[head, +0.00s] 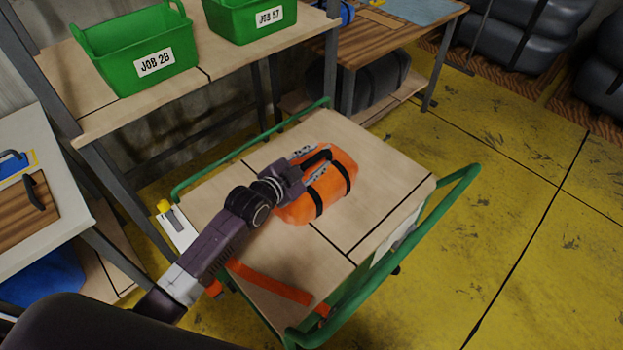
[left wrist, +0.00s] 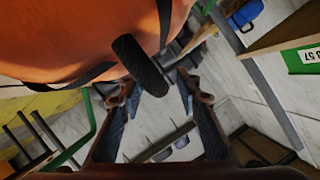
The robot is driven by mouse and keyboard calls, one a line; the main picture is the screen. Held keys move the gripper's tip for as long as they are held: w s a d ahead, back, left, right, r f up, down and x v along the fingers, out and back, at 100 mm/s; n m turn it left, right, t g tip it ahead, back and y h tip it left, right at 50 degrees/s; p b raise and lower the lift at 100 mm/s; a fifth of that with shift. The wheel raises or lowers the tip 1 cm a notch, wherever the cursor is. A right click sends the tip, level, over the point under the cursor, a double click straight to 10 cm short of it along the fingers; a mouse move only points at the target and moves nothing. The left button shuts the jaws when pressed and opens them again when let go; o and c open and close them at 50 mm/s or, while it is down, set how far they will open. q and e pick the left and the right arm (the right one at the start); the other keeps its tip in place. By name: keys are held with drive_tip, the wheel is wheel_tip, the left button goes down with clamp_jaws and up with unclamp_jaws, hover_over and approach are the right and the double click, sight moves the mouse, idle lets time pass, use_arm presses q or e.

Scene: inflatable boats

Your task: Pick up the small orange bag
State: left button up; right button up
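The small orange bag (head: 333,190) lies on the wooden top of a green-railed cart (head: 385,180). It has black straps and a black handle. In the left wrist view the bag (left wrist: 60,40) fills the upper left, and its black handle (left wrist: 138,62) comes down between the fingers. My left gripper (head: 313,162) is over the bag in the head view. In the left wrist view its two fingers (left wrist: 152,92) stand apart on either side of the handle, with gaps showing. My right gripper is not in view.
Green bins (head: 135,50) stand on a shelf at the upper left. An orange strip (head: 270,283) lies at the cart's near side. A workbench (head: 365,45) stands behind. Yellow floor (head: 530,230) is clear to the right. Dark rolled boats (head: 520,45) lie at the upper right.

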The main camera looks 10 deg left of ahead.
use_arm(q)
clamp_jaws()
drive_tip(key=shift+w+r, duration=0.15)
drive_tip(key=shift+r, duration=0.15)
